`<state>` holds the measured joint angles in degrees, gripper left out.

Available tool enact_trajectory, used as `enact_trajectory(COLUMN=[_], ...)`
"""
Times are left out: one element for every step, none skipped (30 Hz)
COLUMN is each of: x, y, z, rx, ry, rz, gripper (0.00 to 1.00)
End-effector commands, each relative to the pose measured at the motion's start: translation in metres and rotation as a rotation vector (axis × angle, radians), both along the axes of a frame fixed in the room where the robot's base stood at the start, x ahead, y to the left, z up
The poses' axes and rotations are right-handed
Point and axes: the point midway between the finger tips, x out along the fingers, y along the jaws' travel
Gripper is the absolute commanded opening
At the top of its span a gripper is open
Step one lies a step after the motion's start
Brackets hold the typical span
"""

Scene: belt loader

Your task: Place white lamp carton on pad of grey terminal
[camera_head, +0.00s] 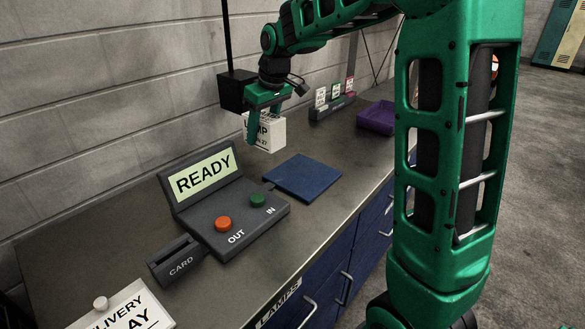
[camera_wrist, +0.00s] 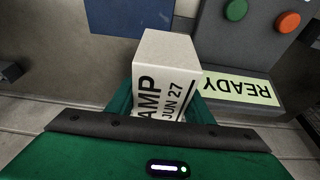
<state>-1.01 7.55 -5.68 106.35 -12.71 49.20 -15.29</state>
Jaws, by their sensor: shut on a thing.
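The white lamp carton (camera_head: 268,132) is held in my green gripper (camera_head: 262,118) above the counter, behind the blue pad. In the wrist view the carton (camera_wrist: 166,75) shows "AMP" and "JUN 27" on its side, between the fingers of my gripper (camera_wrist: 162,105). The grey terminal (camera_head: 222,205) shows "READY" and has an orange OUT button (camera_head: 223,223), a green IN button (camera_head: 257,200) and a card slot (camera_head: 178,262). Its dark blue pad (camera_head: 303,177) lies flat and empty to the right of the terminal. The pad also shows in the wrist view (camera_wrist: 130,15).
A black box on a post (camera_head: 236,90) stands by the wall behind my gripper. A rack of small cards (camera_head: 332,107) and a purple tray (camera_head: 376,117) are farther along the counter. A delivery tray sign (camera_head: 125,310) is at the near left. Blue drawers (camera_head: 325,275) line the counter front.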

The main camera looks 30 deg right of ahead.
Motion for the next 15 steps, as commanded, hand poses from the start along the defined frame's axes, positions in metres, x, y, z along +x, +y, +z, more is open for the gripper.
enact_trajectory(x=[-0.002,-0.003,-0.005,-0.007,-0.01,-0.012,-0.014,-0.017,-0.019,-0.021,-0.023,-0.027,-0.028,-0.03,-0.033], y=[-0.002,-0.004,-0.009,-0.013,-0.017,-0.024,-0.028,-0.033,-0.039,-0.044,-0.05,-0.056,-0.062,-0.067,-0.073], z=[-0.002,-0.005,-0.008,-0.011,-0.015,-0.02,-0.023,-0.027,-0.032,-0.035,-0.039,-0.044,-0.047,-0.05,-0.054], rx=[0.0,0.0,0.0,0.0,0.0,0.0,0.001,0.0,0.001,0.001,0.001,0.0,0.001,0.001,0.001], ry=[0.001,0.001,0.001,0.002,0.002,0.003,0.002,0.002,0.003,0.001,0.003,0.003,0.002,0.001,0.003], rz=[0.0,0.001,0.001,0.002,0.003,0.003,0.006,0.007,0.008,0.009,0.008,0.01,0.009,0.01,0.011], gripper=[0.21,0.21,0.21,0.21,0.21,0.21,0.21,0.21,0.21,0.21,0.21,0.21,0.21,0.21,0.21])
